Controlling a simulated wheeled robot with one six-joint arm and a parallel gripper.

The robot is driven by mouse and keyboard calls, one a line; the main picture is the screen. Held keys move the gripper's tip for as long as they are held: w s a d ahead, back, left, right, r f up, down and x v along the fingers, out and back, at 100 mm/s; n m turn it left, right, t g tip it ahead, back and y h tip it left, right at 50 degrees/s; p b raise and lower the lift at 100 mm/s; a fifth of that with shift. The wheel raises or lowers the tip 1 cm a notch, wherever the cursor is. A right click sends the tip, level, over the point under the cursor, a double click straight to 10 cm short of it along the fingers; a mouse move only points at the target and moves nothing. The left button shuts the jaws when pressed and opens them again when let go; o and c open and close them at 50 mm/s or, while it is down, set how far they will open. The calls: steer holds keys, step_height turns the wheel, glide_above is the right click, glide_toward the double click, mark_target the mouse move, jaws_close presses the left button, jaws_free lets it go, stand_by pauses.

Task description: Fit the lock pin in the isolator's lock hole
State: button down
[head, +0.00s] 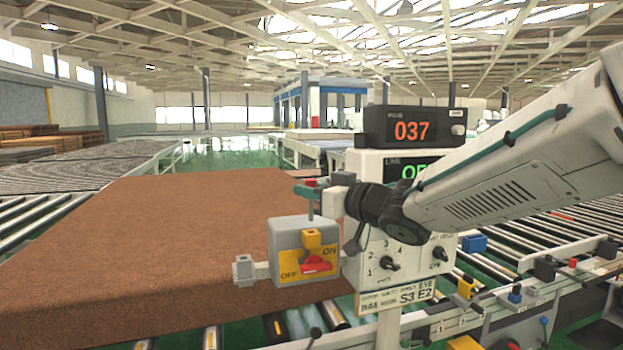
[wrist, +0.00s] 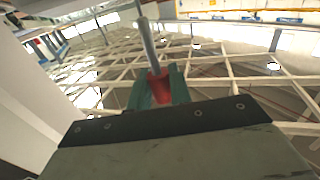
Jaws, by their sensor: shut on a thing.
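The isolator is a grey box (head: 290,241) on the side of a control post, with a yellow OFF/ON plate, a red rotary handle (head: 317,264) and a yellow lug (head: 313,239) above the handle. My gripper (head: 311,187) is above the box, with its teal fingers shut on the red head of the lock pin (head: 311,206). The pin's grey shank points down toward the box top; I cannot tell whether its tip touches. In the wrist view the red head sits between the fingers and the shank (wrist: 148,45) sticks out clear. The lock hole itself cannot be made out.
A display unit reading 037 (head: 412,128) and a panel with knobs (head: 388,263) stand right of the isolator, close to my arm. A brown mattress board (head: 150,250) lies on rollers behind and left. A small bracket (head: 244,271) sticks out left of the box.

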mark_target(312, 226)
steer(key=shift+f, duration=0.6)
steer(key=shift+f, duration=3.05)
stand_by(0.5)
steer(key=c, duration=1.2)
jaws_free()
steer(key=v, duration=0.8)
steer(key=shift+w, duration=0.1)
